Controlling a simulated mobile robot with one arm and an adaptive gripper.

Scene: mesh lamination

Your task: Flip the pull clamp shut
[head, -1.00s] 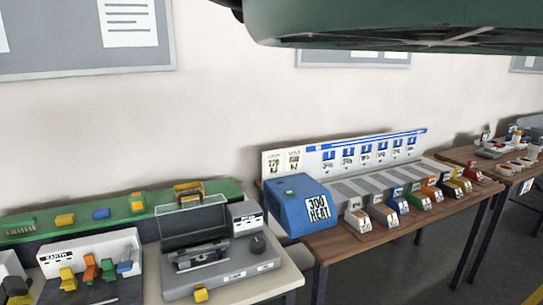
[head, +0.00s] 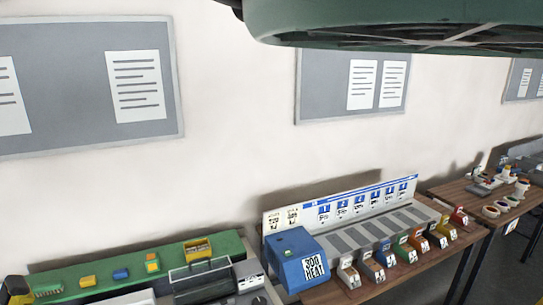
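No pull clamp can be made out for certain in the head view. At the lower left, a grey machine with a clear lid (head: 200,278) is cut off by the bottom edge. My gripper is not in view.
A green shelf (head: 218,246) carries small yellow, blue and orange blocks and a yellow open box (head: 198,249). A blue box marked 300 HEAT (head: 290,262) stands on a wooden table with several coloured bins (head: 382,254). Another table (head: 440,190) stands at right.

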